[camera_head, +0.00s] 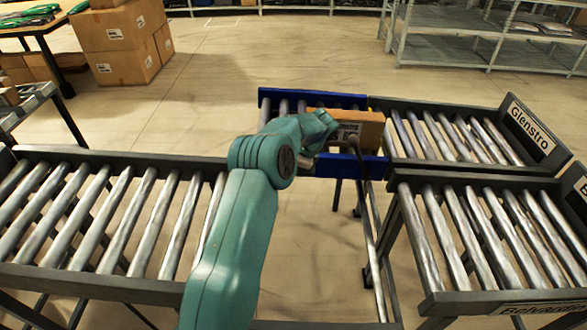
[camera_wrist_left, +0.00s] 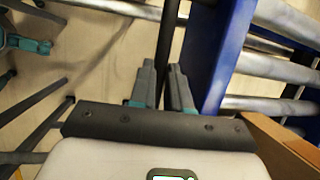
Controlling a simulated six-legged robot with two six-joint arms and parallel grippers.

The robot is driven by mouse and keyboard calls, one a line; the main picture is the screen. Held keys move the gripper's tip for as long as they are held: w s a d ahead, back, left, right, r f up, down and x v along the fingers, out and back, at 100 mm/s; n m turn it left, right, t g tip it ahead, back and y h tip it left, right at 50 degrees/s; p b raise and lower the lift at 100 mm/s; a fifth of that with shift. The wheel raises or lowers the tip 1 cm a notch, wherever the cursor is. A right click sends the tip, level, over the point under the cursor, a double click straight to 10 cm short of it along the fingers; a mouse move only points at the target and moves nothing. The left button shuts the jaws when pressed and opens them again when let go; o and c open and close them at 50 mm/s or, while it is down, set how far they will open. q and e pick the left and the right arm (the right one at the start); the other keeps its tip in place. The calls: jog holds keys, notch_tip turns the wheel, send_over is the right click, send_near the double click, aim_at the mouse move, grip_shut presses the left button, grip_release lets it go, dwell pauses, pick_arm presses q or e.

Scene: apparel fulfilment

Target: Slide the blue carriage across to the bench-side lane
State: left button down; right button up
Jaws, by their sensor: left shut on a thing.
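The blue carriage (camera_head: 335,166) has blue side rails and metal rollers and stands at the inner end of the far right lane marked Glenstro (camera_head: 460,135). A cardboard box (camera_head: 372,133) with a label lies on it. My left gripper (camera_head: 345,142) is at the carriage's near side, partly hidden by my wrist. In the left wrist view its fingers (camera_wrist_left: 162,80) are closed around a dark upright bar (camera_wrist_left: 164,45), next to the blue rail (camera_wrist_left: 220,55).
The near right lane (camera_head: 465,240), its sign partly cut off, lies closer to me. A roller lane (camera_head: 110,215) runs on the left. Open track (camera_head: 370,235) lies between it and the near right lane. Stacked boxes (camera_head: 115,45) and a table stand at the back left.

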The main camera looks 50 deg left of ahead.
pick_arm(q)
jog(key=shift+w+r, duration=0.2)
jog(key=c, duration=1.4)
grip_release()
jog(key=shift+a, duration=0.1)
jog(key=shift+c, duration=0.2)
jog(key=o, duration=0.3)
jog(key=shift+a+f, duration=0.1)
jog(key=shift+f, duration=0.05)
jog(key=shift+o, duration=0.2)
jog(key=shift+r, duration=0.25)
jog(key=v, duration=1.6)
jog(key=shift+p, duration=0.4)
jog(key=shift+s, duration=0.1)
